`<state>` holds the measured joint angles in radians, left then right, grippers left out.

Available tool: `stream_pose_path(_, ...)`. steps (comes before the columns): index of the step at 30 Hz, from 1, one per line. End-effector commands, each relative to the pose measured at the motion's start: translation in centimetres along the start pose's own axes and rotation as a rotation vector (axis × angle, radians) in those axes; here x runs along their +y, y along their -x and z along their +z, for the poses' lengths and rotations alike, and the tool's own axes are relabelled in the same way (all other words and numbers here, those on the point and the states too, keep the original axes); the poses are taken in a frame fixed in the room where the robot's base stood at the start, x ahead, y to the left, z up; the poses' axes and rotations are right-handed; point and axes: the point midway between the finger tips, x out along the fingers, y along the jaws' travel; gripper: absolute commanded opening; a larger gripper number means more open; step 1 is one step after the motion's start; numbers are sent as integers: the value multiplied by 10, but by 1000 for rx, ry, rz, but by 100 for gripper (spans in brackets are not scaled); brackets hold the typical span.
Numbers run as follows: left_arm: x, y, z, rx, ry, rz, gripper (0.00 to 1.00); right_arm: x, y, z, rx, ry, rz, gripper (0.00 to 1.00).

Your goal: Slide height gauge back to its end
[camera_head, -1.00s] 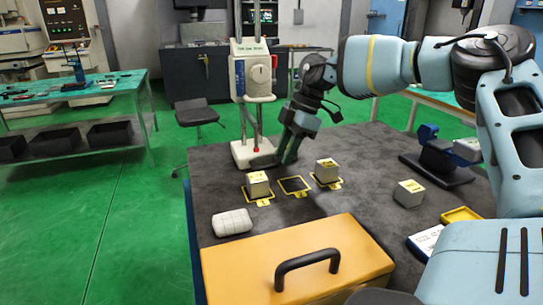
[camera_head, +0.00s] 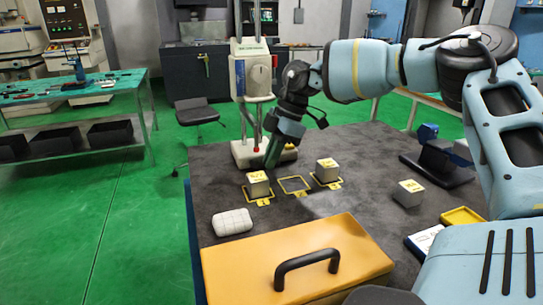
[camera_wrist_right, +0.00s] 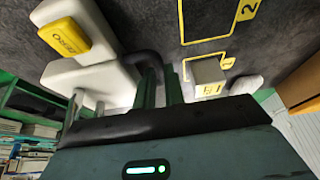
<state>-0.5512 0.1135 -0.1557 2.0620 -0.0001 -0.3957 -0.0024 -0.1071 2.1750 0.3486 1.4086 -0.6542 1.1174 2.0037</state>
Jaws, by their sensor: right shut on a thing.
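The height gauge (camera_head: 252,75) is a tall white instrument on a pale base (camera_head: 243,154) at the far left of the dark table mat. It stands upright. My right gripper (camera_head: 272,153) reaches down at the right side of its base. In the right wrist view my two fingers (camera_wrist_right: 160,85) close around a black curved handle (camera_wrist_right: 143,57) at the pale base. A yellow ZERO pad (camera_wrist_right: 64,39) lies on that base; it also shows in the head view (camera_head: 290,147). The fingers hide part of the base. My left gripper is not in view.
Grey blocks stand on marked square 1 (camera_head: 258,184) and square 3 (camera_head: 327,170); square 2 (camera_head: 294,185) is empty. A loose block (camera_head: 408,193), a white pad (camera_head: 232,222), an orange case (camera_head: 225,270) and a dark stand (camera_head: 437,170) occupy the table.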

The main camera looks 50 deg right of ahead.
Motion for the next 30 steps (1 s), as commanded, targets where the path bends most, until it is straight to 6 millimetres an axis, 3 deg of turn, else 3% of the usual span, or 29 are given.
stream_pose_path(8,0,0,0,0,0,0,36,0,1,1,0,-1,0,0)
stream_pose_path(14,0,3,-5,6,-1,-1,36,0,9,16,2,-5,3,0)
stream_pose_path(20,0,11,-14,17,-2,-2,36,0,29,60,2,-7,5,0)
stream_pose_path(30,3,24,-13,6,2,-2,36,0,67,156,-1,-8,5,0)
